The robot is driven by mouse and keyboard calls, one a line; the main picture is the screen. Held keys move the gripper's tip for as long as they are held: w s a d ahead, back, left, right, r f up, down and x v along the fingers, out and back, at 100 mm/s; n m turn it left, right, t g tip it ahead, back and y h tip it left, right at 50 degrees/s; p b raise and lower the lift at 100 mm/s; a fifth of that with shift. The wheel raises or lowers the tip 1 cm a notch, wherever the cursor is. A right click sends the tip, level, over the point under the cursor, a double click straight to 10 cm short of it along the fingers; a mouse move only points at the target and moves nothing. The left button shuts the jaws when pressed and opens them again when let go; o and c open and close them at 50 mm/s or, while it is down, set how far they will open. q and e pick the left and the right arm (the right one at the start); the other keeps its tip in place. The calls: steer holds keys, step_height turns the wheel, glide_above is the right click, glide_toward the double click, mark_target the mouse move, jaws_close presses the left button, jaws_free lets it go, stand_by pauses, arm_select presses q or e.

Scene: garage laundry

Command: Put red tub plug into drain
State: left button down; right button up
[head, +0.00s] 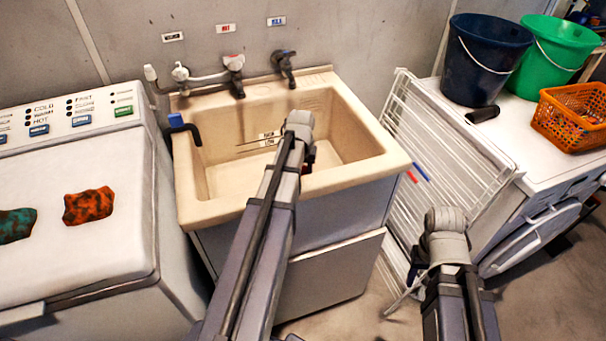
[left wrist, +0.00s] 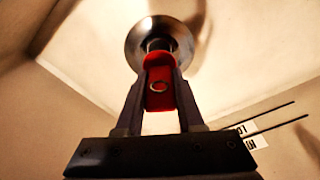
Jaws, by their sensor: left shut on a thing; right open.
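The red tub plug (left wrist: 159,101) shows in the left wrist view, with a small ring on it. My left gripper (left wrist: 161,78) is shut on it, one finger on each side. The plug's far end lies in line with the round metal drain (left wrist: 134,44) in the tub floor; whether it touches or enters the drain I cannot tell. In the head view my left arm reaches into the beige sink (head: 186,198) and hides the drain; only a trace of red shows beside the wrist. My right gripper (head: 413,278) is open, low in front of the drying rack, its fingers poorly seen.
Faucets (head: 234,75) stand at the sink's back edge, and a blue-handled hook (head: 183,127) hangs on its left rim. A washer (head: 80,262) is left. A white wire rack (head: 440,150), buckets (head: 474,75) and an orange basket (head: 570,118) are right.

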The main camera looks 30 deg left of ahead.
arm_select(q)
steer(key=shift+f+b, duration=1.2)
steer(key=shift+b, duration=0.05)
steer(key=shift+s+d+f+b, duration=0.1)
steer(key=shift+f+b, duration=0.25)
steer(key=shift+b, duration=0.1)
steer(key=shift+s+d+f+b, duration=0.25)
steer(key=shift+f+b, duration=0.2)
steer(key=shift+b, duration=0.25)
steer(key=shift+r, duration=0.1)
steer(key=shift+r+p, duration=0.35)
steer(key=shift+p, duration=0.4)
steer(key=shift+w+a, duration=0.15)
steer(key=shift+a, duration=0.05)
stand_by(1.0)
